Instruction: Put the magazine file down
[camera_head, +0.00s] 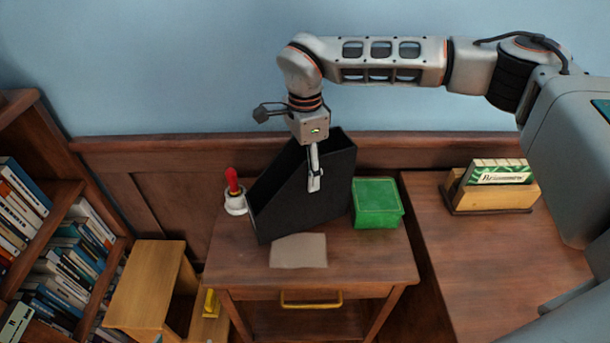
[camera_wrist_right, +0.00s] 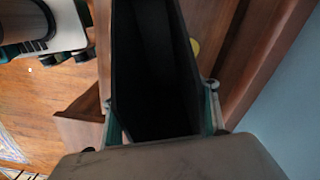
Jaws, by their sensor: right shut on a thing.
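The black magazine file (camera_head: 285,200) is upright over the small wooden side table (camera_head: 360,268), between a red-handled item and a green box. I cannot tell whether its base touches the table top. My right gripper (camera_head: 314,182) comes down from above and is shut on the magazine file, with one finger showing on its near side. In the right wrist view the file (camera_wrist_right: 152,70) fills the middle, open and empty-looking, with the fingers (camera_wrist_right: 160,112) on either side of it. My left gripper is not in view.
A green box (camera_head: 377,203) stands close to the file's right. A red-handled item in a white base (camera_head: 235,197) stands at its left. A grey-brown flat piece (camera_head: 298,250) lies in front. A card holder (camera_head: 490,190) sits on the right-hand desk. A bookcase (camera_head: 60,215) is at left.

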